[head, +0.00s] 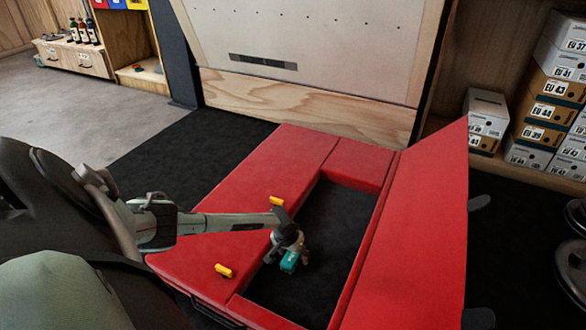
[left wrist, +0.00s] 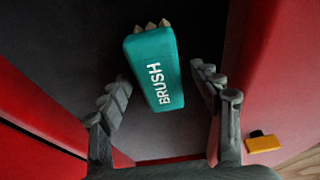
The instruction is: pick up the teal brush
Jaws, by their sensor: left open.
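The teal brush (head: 289,263) shows in the head view at the tip of my left gripper, over the dark opening framed by red padding. In the left wrist view the teal brush (left wrist: 155,70) bears the white word BRUSH and has pale pointed tips at its top end. My left gripper (head: 287,252) is open, with its fingers (left wrist: 160,90) on either side of the brush. Gaps show between the brush and both fingers. Whether the brush rests on the dark floor is hard to tell. My right gripper is not in view.
Red padding (head: 335,156) frames the opening, and a tall red panel (head: 425,235) stands on its right. Two yellow pieces (head: 224,270) (head: 277,201) sit on the left padding. Shoe boxes (head: 540,110) are stacked at the right. A pale board (head: 310,40) stands behind.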

